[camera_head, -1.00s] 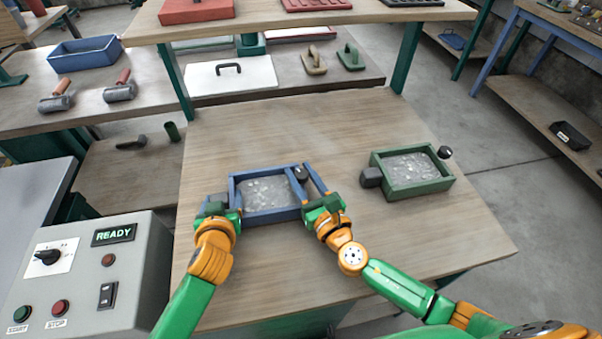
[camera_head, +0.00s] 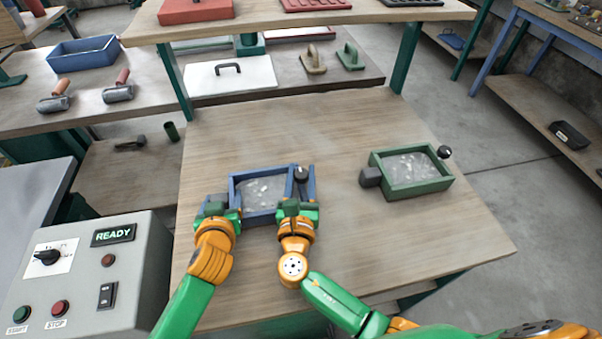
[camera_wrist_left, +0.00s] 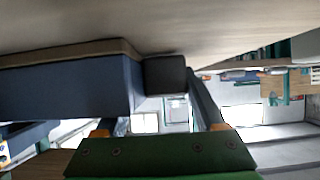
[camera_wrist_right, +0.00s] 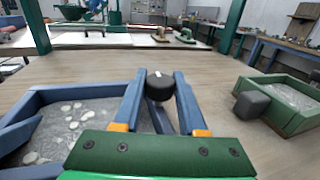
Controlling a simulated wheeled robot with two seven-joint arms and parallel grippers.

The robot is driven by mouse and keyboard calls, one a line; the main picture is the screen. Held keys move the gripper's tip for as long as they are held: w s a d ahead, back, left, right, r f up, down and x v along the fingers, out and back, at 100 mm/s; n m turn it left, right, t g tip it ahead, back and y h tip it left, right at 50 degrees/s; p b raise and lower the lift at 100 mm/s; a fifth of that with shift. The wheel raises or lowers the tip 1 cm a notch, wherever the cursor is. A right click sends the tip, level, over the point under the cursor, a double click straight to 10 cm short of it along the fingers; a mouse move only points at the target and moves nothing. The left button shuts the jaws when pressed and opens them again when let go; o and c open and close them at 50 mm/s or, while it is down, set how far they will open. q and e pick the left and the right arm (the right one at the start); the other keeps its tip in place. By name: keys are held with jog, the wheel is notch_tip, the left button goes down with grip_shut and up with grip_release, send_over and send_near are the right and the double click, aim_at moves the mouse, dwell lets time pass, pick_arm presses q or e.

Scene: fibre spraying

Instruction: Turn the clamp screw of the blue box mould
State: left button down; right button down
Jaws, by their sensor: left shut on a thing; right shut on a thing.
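The blue box mould (camera_head: 233,192) sits on the wooden table, filled with grey material with pale lumps. Its clamp screw has a round black knob (camera_head: 301,175) at the right side, with a small light mark on top in the right wrist view (camera_wrist_right: 160,88). My right gripper (camera_head: 302,180) is shut on this knob, one finger on each side. My left gripper (camera_head: 214,205) is shut on the dark block (camera_wrist_left: 165,76) at the mould's left side. The mould's blue wall (camera_wrist_left: 60,88) fills the left of the left wrist view and hides part of a finger.
A green box mould (camera_head: 432,184) with a dark block and black knob stands to the right on the same table (camera_head: 400,250). A control box (camera_head: 95,270) reading READY stands at the left. Benches with tools lie behind. The table's right front is clear.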

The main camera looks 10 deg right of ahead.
dwell(0.3)
jog(key=shift+c, duration=2.3)
grip_release()
jog(key=v, duration=1.2)
pick_arm(q)
grip_release()
